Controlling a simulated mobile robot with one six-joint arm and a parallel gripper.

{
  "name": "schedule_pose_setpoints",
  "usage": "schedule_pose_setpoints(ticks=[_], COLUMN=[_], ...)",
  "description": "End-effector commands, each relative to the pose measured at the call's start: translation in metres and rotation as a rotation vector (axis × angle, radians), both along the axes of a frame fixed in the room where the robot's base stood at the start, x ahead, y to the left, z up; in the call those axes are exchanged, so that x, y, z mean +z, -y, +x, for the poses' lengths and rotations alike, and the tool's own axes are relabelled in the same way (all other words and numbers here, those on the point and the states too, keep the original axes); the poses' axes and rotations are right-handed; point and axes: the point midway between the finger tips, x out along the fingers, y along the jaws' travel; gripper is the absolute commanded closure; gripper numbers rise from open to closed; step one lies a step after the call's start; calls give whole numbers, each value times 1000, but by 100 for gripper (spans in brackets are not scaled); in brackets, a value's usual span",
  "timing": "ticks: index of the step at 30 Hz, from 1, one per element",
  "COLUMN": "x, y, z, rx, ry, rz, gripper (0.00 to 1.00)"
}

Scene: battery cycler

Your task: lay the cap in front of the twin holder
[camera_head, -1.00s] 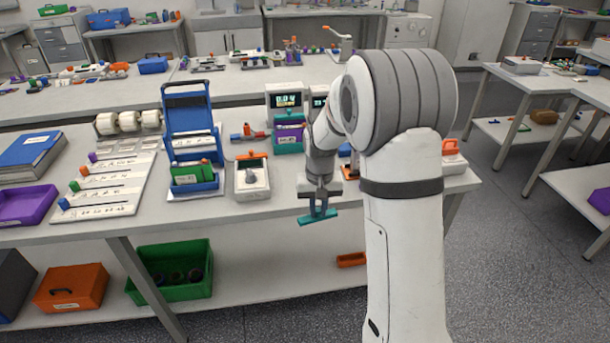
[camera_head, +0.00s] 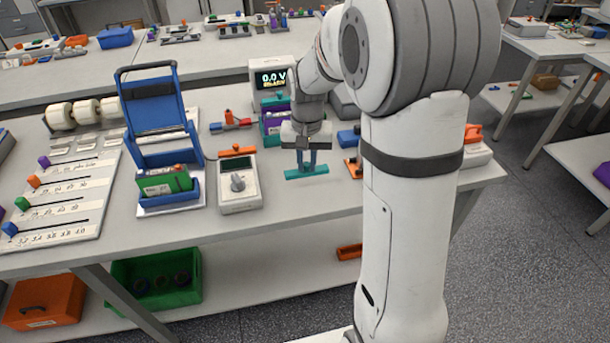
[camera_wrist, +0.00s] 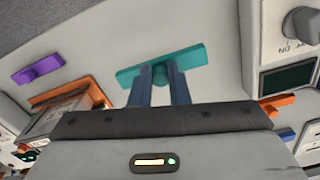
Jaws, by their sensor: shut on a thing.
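The cap is a teal bar (camera_head: 306,172) with a short stem. My gripper (camera_head: 307,163) is shut on that stem, and the bar hangs crosswise just above the bare table top. The wrist view also shows the teal bar (camera_wrist: 185,60) between the fingertips. Behind my gripper stands a teal holder with a purple block (camera_head: 271,122), partly hidden by my wrist. Further left, a blue stand (camera_head: 194,190) holds a green block (camera_head: 165,182). I cannot tell for certain which of these is the twin holder.
A white device with a knob (camera_head: 238,185) stands close left of the cap. An orange bracket (camera_head: 352,167) and a blue piece (camera_head: 349,137) are on the right, partly behind my arm. A purple bar (camera_wrist: 38,69) shows in the wrist view. The table front (camera_head: 290,203) is clear.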

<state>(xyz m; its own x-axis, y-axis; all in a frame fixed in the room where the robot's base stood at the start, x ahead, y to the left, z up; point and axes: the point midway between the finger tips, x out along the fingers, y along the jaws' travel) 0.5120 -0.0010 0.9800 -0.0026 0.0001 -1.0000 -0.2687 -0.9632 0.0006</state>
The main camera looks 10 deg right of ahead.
Motion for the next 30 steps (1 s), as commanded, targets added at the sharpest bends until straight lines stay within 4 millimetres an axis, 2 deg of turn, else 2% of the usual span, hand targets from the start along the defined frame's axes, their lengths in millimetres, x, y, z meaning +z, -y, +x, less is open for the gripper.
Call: schedule_pose_setpoints(ticks=[7, 13, 24, 25, 30], x=[-22, -48, -54, -53, -52], y=[-2, -2, -3, -3, -3], z=[0, 0, 0, 0, 0], rx=[5, 6, 7, 7, 8], ry=[-2, -1, 1, 2, 2], rz=[0, 0, 0, -1, -1], gripper=[100, 100, 100, 82, 68])
